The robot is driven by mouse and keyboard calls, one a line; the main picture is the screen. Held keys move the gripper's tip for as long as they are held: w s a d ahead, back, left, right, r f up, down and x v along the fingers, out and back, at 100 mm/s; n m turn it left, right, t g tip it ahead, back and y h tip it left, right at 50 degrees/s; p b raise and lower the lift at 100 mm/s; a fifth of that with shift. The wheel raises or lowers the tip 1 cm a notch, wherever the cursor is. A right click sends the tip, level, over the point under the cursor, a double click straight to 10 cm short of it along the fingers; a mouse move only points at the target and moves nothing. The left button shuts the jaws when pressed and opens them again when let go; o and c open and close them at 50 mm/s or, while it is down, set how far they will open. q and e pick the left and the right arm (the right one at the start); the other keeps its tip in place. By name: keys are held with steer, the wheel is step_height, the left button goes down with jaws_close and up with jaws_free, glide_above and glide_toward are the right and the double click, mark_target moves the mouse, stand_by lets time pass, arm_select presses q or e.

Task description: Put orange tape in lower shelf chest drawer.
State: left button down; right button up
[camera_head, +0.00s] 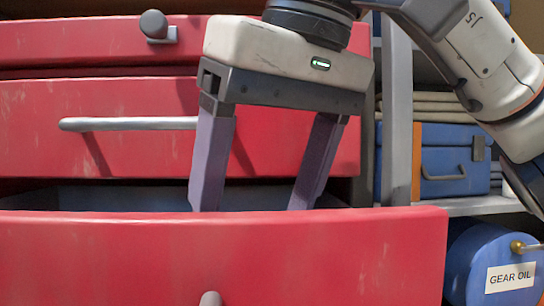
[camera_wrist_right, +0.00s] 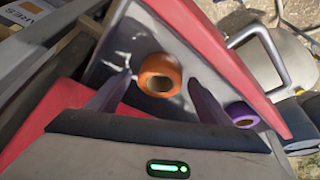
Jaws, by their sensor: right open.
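The orange tape (camera_wrist_right: 158,63) shows in the right wrist view inside the open drawer, between and just beyond my right gripper's fingers. I cannot tell whether it touches the drawer floor. The open drawer is the lowest one visible in the red chest, and its front (camera_head: 220,255) shows in the head view, hiding the tape there. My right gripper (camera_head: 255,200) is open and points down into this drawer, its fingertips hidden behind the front. It also shows in the right wrist view (camera_wrist_right: 160,82). My left gripper is out of view.
A purple roll (camera_wrist_right: 241,111) lies beside the right finger, by the drawer's inner wall. Drawers above, with a bar handle (camera_head: 128,124), stand close behind my gripper. To the right are a blue case (camera_head: 440,160) and a gear oil drum (camera_head: 475,265).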

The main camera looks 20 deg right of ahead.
steer(key=v, duration=1.2)
